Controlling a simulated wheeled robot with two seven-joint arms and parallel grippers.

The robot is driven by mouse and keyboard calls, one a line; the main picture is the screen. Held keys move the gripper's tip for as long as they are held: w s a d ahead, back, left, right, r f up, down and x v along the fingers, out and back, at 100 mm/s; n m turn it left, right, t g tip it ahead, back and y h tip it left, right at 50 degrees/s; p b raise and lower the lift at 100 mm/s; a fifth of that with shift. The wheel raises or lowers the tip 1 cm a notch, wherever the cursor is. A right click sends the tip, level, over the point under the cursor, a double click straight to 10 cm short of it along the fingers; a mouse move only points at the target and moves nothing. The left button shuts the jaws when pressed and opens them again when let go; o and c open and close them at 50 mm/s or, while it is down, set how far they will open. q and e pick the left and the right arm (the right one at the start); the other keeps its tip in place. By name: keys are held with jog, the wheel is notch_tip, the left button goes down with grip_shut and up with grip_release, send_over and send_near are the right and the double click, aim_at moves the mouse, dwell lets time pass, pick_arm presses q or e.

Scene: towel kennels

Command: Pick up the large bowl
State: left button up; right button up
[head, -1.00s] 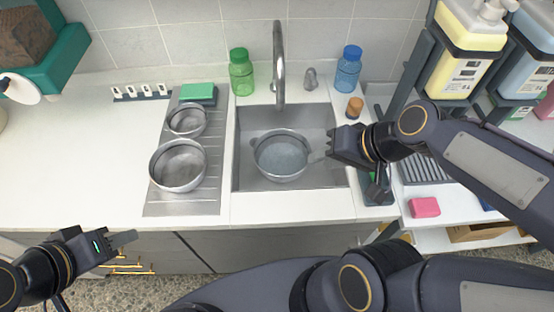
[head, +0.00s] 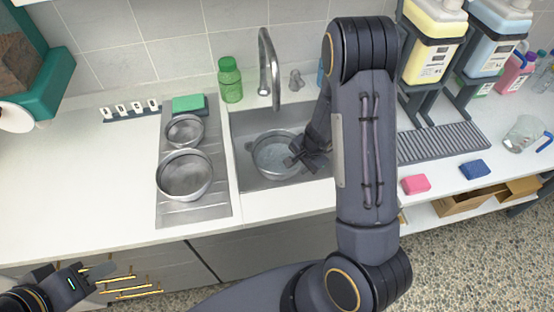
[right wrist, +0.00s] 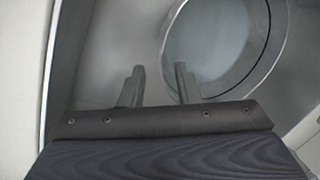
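A round metal bowl (head: 262,163) holding water stands in the sink. A wide metal bowl (head: 185,177) and a smaller metal bowl (head: 185,131) stand on the drainboard to the left. My right gripper (head: 294,159) is over the right side of the sink bowl. In the right wrist view its two fingers (right wrist: 158,84) are apart with nothing between them, and the sink bowl's rim (right wrist: 225,90) is close to the right finger. I cannot tell whether they touch. My left gripper (head: 108,270) hangs in front of the counter at lower left, away from the bowls; its finger gap is unclear.
The faucet (head: 268,70) rises behind the sink (head: 240,178). A green bottle (head: 230,82) and green sponge (head: 188,103) are at the back. Soap dispensers (head: 430,45), pink sponge (head: 415,184) and blue sponge (head: 474,169) are on the right. The left counter is mostly clear.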

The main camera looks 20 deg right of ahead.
aim_at(298, 168)
jog(key=x, duration=0.5)
jog(key=shift+w+f, duration=0.2)
jog(key=shift+f, duration=0.2)
grip_shut()
